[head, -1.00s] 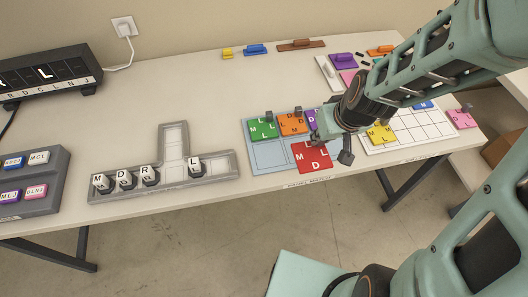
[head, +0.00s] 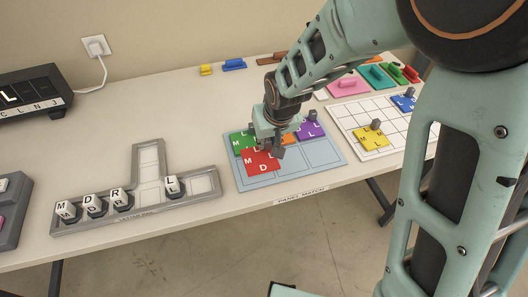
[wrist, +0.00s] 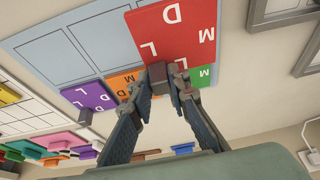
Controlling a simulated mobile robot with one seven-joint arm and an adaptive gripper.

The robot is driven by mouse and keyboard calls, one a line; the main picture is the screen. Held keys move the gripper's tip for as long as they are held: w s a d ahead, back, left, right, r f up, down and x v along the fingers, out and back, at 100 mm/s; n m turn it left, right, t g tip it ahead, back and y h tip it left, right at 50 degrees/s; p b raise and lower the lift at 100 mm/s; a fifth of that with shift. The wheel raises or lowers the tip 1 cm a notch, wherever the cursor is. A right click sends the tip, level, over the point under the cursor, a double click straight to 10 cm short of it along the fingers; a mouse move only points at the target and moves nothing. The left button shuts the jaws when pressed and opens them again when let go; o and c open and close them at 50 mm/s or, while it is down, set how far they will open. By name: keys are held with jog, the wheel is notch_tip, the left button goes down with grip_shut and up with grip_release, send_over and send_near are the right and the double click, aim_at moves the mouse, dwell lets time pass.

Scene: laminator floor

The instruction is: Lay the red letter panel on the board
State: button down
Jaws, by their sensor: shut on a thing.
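The red letter panel (head: 262,163) shows letters M, L and D. My gripper (head: 268,143) is shut on its grey knob, also seen in the wrist view (wrist: 162,76). The panel is over the front left part of the light blue board (head: 322,153), beside bare cells on its right. I cannot tell if it touches the board. A green panel (head: 240,141), an orange panel (head: 288,139) and a purple panel (head: 311,130) lie along the board's back row. The red panel and gripper partly hide the green and orange ones.
A white gridded board (head: 347,119) with a yellow panel (head: 370,139) and a blue panel stands to the right. A grey T-shaped tray (head: 147,165) with letter blocks is at left. Several coloured pieces lie along the back.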

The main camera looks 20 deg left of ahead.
aim_at(263, 151)
jog(key=shift+w+a+f+b, duration=0.3)
jog(key=shift+a+f, duration=0.3)
jog(key=shift+f, duration=0.2)
jog(key=shift+a+f+b, duration=0.15)
jog(key=shift+f+b, duration=0.45)
jog(key=shift+f, duration=0.25)
jog(key=shift+a+f+b, duration=0.1)
jog(key=shift+f+b, duration=0.45)
jog(key=shift+f, duration=0.3)
jog(key=shift+f, duration=0.2)
jog(key=c, duration=1.8)
grip_release()
jog(key=shift+r, duration=0.1)
jog(key=shift+d+r, duration=0.1)
jog(key=shift+r, duration=0.45)
jog(key=p+v, duration=0.1)
jog(key=v, duration=1)
jog(key=shift+s, duration=0.15)
